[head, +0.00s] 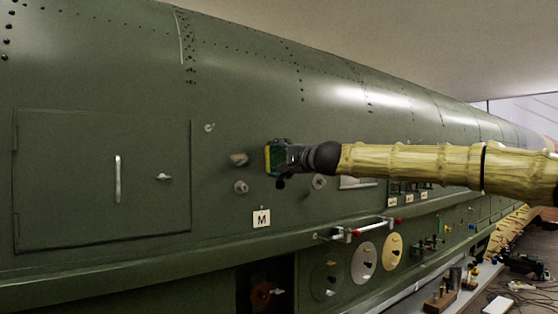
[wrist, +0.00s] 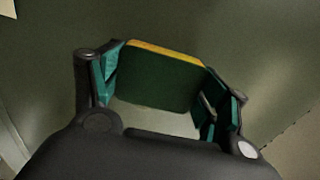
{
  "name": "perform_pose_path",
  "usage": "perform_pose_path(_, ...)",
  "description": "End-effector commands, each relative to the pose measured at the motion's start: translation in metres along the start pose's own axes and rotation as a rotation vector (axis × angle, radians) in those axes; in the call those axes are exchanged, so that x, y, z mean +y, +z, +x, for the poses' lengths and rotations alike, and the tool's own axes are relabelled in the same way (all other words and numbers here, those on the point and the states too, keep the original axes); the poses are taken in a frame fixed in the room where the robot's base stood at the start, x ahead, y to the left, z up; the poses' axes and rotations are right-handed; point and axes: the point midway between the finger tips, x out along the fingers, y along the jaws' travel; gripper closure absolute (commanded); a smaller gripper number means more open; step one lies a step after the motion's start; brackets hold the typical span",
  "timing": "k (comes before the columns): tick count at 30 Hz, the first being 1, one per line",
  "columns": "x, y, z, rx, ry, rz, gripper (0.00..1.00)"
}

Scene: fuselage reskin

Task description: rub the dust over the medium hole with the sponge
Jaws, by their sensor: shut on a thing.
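My gripper (head: 277,158) is shut on the sponge (head: 267,160), a block with a yellow layer and a dark green layer. In the wrist view the sponge (wrist: 160,78) sits between the teal-padded fingers of my gripper (wrist: 165,72). The sponge is close to the green fuselage skin; I cannot tell whether it touches. A pale tan smudge (head: 238,159), which looks like dust, shows on the skin just left of the sponge. A white label marked M (head: 261,218) is below. I cannot make out the medium hole itself; the gripper may hide it.
Round metal fittings (head: 241,187) stand out from the skin near the smudge. A closed hatch (head: 90,190) with a handle is at the left. A rail with red ends (head: 360,230) juts out below my arm. A bench with tools (head: 450,295) is at the lower right.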

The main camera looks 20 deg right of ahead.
Motion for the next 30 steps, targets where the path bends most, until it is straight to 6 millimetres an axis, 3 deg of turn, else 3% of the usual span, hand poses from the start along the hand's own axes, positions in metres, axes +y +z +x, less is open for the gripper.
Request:
perform_pose_path(14, -0.001, -0.003, 0.004, 0.001, 0.0, 0.0, 0.44)
perform_pose_path(30, 0.0, -0.036, 0.002, 0.0, 0.0, -0.001, 0.44)
